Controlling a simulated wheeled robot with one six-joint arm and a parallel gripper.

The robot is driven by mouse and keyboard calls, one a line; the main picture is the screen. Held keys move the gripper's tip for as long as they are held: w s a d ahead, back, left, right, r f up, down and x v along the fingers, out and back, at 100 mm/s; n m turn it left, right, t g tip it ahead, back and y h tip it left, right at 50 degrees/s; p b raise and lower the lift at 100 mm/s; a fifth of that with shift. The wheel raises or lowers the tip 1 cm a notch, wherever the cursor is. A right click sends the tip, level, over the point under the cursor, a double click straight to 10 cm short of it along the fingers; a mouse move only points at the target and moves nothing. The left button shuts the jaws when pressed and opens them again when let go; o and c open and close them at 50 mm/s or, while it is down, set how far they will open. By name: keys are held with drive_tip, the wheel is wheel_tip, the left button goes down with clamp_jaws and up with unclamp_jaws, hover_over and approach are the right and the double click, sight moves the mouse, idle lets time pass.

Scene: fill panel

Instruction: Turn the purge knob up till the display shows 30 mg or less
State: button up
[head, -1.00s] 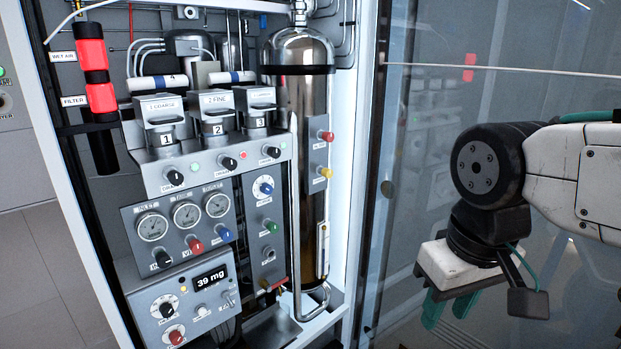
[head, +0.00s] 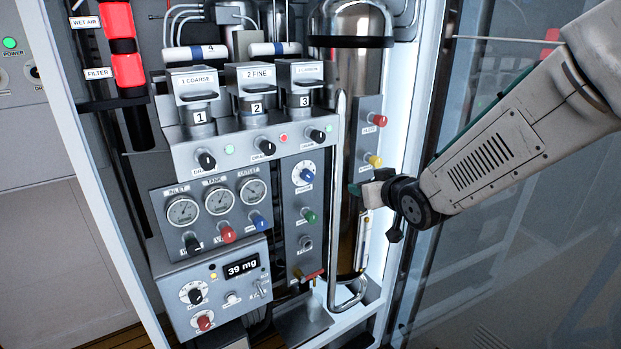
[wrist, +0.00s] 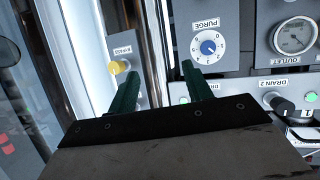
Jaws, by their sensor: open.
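The purge knob (head: 306,175) is blue with a white marked dial ring, on a narrow grey panel right of the gauges. In the wrist view the purge knob (wrist: 207,47) shows upside down, ahead and to the right of the fingers. The display (head: 241,266) reads 39 mg on the lower left box. My gripper (head: 358,189) is in front of the steel cylinder, right of the knob. In the wrist view my gripper (wrist: 158,75) has its two green fingers apart with nothing between them; the right finger is close below the dial in the picture. Contact with the knob is not visible.
A yellow bypass knob (head: 374,160) and a red knob (head: 379,121) sit on a strip to the right. A bent pipe (head: 345,304) runs below. Drain knobs (head: 316,135) line the shelf above the purge panel. The cabinet's white frame (head: 406,130) stands at right.

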sight(310, 177)
drive_tip(key=w+a+y, duration=0.1)
drive_tip(key=w+a, duration=0.2)
drive_tip(key=a, duration=0.1)
drive_tip(key=w+a+f+n+t+y, duration=0.1)
drive_tip(key=w+a+y, duration=0.1)
drive_tip(key=a, duration=0.2)
drive_tip(key=w+a+f+n+t+y, duration=0.1)
drive_tip(key=w+a+y, duration=0.1)
drive_tip(key=a, duration=0.3)
drive_tip(key=shift+w+a+f, duration=0.1)
drive_tip(key=shift+w+f, duration=0.15)
drive_tip(key=shift+w, duration=0.6)
drive_tip(key=c, duration=1)
